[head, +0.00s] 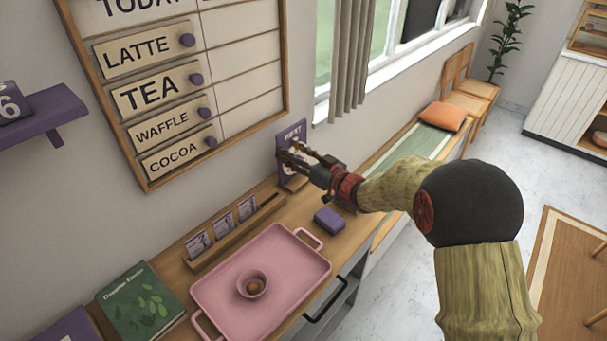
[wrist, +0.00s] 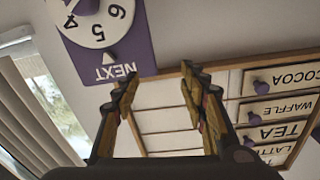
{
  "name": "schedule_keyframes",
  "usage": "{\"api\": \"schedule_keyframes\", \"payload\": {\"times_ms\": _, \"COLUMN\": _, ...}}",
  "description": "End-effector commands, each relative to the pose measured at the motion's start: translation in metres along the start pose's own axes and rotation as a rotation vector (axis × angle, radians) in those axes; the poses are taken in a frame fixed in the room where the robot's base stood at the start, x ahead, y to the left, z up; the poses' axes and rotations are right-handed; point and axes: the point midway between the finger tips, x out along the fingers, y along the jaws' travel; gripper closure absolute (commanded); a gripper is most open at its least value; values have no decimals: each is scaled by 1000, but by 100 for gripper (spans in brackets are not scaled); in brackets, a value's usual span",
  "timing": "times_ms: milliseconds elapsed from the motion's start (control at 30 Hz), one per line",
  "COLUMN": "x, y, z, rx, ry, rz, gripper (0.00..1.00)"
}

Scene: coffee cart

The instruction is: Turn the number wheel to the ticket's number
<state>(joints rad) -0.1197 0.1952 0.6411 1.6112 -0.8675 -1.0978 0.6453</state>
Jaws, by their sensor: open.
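The number wheel is a white dial (wrist: 84,22) with a purple knob (wrist: 88,6) on a purple NEXT sign (wrist: 135,62); it appears upside down and cut off in the wrist view. The 5 is nearest the white pointer; 4 and 6 sit either side. In the head view the sign (head: 292,134) stands against the wall, its dial mostly hidden by my gripper (head: 301,159). My gripper (wrist: 160,84) is open and empty, in front of the sign. Three small cards stand in a wooden rack (head: 190,267); their marks are too small to read surely, and I cannot tell which is the ticket.
A purple block (head: 329,219) lies on the counter below my gripper. A pink tray (head: 300,285) with a small bowl (head: 252,285) and a green book (head: 140,300) are to the left. A menu board (head: 235,70) hangs above; a curtain (head: 352,60) is at the right.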

Motion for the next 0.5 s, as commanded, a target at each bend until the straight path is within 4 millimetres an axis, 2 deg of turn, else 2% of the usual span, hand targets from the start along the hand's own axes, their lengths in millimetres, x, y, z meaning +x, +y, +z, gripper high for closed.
{"api": "schedule_keyframes", "payload": {"times_ms": 167, "x": -22, "y": 15, "z": 25, "rx": -324, "ry": -66, "rz": 141, "gripper": 57}}
{"api": "schedule_keyframes", "payload": {"times_ms": 333, "x": -45, "y": 38, "z": 60, "rx": -626, "ry": -203, "rz": 230, "gripper": 57}}
{"api": "schedule_keyframes", "payload": {"times_ms": 500, "x": -56, "y": 54, "z": 76, "rx": -905, "ry": -314, "rz": 247, "gripper": 57}}
